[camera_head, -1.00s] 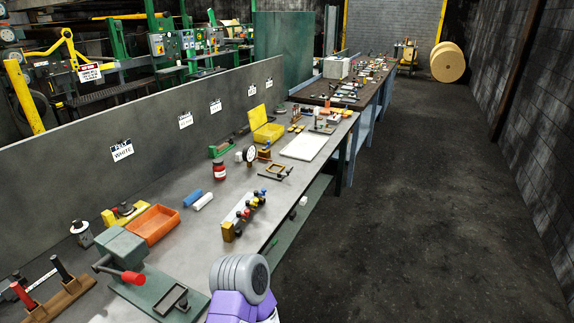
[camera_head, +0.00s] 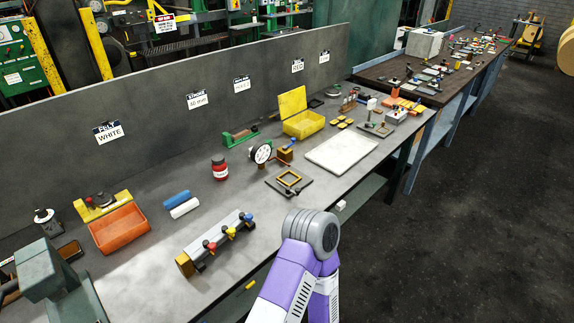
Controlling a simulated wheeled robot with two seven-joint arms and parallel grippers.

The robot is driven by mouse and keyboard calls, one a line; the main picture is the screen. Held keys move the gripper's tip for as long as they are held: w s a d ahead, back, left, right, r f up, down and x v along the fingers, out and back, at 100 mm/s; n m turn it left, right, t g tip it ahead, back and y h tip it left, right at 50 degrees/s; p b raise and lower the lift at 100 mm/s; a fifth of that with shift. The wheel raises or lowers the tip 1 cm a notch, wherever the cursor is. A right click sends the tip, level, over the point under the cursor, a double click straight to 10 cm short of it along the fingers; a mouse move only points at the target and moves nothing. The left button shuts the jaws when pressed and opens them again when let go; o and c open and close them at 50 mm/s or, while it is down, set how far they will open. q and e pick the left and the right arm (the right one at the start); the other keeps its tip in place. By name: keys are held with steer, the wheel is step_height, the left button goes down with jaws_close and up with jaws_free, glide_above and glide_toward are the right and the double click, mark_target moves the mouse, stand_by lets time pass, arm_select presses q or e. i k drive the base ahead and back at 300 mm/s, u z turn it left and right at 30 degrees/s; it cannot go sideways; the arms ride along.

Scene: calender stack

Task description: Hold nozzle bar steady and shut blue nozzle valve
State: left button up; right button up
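The nozzle bar (camera_head: 213,240) is a light metal bar with a brass-coloured end block (camera_head: 185,265), lying near the front edge of the workbench (camera_head: 140,290). Several valve knobs sit along its front side. The blue nozzle valve (camera_head: 247,217) is at its far right end. A yellow valve (camera_head: 230,232) and a red valve (camera_head: 209,245) come nearer along the bar. The valve handles are too small to tell open from shut. Neither of my grippers is in view. A purple arm link of mine with a grey cap rises right of the bar, apart from it.
An orange tray (camera_head: 118,230), blue roll (camera_head: 177,197), white roll (camera_head: 185,207), red jar (camera_head: 220,169) and dial gauge (camera_head: 261,153) stand behind the bar. A green-grey vice-like device (camera_head: 48,272) is at lower left.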

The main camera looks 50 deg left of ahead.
mark_target(249, 217)
steer(key=i, duration=0.55)
steer(key=u, duration=2.75)
